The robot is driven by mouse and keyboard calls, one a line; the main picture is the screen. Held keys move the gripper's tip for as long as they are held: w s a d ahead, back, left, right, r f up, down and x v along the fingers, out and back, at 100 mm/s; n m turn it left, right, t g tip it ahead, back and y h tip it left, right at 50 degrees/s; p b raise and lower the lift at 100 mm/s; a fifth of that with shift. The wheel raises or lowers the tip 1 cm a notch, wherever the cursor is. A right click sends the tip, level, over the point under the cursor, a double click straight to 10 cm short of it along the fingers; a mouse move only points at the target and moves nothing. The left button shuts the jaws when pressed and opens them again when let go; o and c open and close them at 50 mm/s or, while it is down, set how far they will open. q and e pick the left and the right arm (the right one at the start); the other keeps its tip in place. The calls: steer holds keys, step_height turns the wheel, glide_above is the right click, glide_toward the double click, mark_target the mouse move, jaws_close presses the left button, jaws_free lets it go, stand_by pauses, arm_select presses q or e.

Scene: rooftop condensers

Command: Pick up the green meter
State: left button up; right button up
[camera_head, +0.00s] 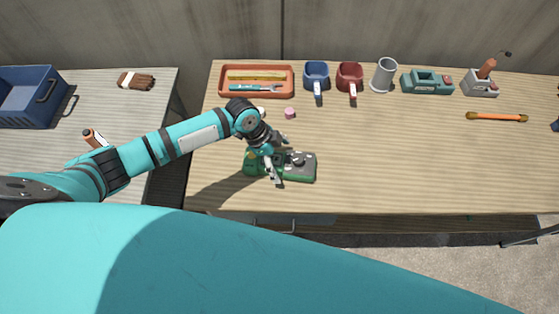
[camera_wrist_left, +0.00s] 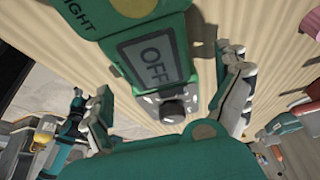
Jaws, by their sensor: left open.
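The green meter (camera_head: 301,167) lies on the wooden workbench (camera_head: 400,180) near its front edge. It has a grey panel with a dark knob, and its left end is partly hidden behind my left gripper (camera_head: 280,160). In the left wrist view the meter (camera_wrist_left: 150,60) shows a display reading "OFF" and the dark knob below it. My left gripper is open in the left wrist view (camera_wrist_left: 168,100), with one finger on each side of the meter. I cannot tell whether the fingers touch it. My right gripper is not in view.
An orange tray (camera_head: 222,80) with tools, a blue scoop (camera_head: 317,72), a red scoop (camera_head: 350,75), a grey cylinder (camera_head: 384,75) and a teal device (camera_head: 427,82) line the back. A pink piece (camera_head: 290,112) lies behind the gripper. The bench right of the meter is clear.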

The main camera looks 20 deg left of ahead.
arm_select(q)
steer(key=shift+d+f, duration=0.2)
steer(key=shift+f, duration=0.25)
steer(key=c, duration=1.5)
steer(key=shift+w+r, duration=0.1)
steer(key=shift+c, duration=0.2)
